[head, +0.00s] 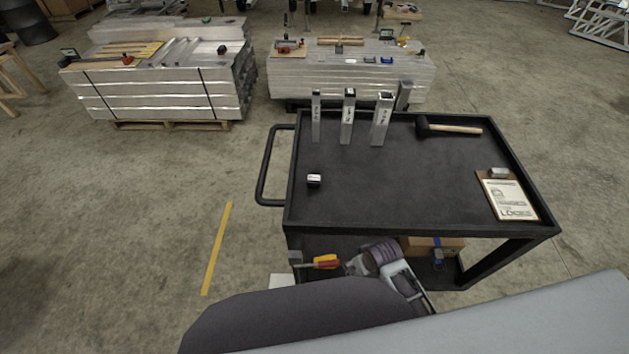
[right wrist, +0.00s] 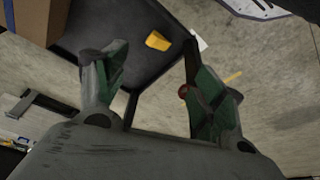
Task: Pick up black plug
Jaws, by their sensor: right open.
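A small dark block with a bright, shiny face (head: 314,180) lies on the left part of the cart's black top tray (head: 420,180). It looks like the black plug, but it is too small to be sure. Several aluminium tubes (head: 347,120) stand upright along the tray's back edge, some with dark tops. My right gripper (head: 378,264) is low, beneath the tray's front edge and well below the plug. In the right wrist view its two green-padded fingers (right wrist: 152,55) are spread with nothing between them. The plug does not show there. My left gripper is not in view.
A mallet (head: 450,128) and a clipboard (head: 510,196) lie on the tray's right part. A yellow-orange item (head: 325,262) and a cardboard box (head: 432,245) are on the lower shelf. The tray's raised rim stands above my right gripper. The tray's middle is clear.

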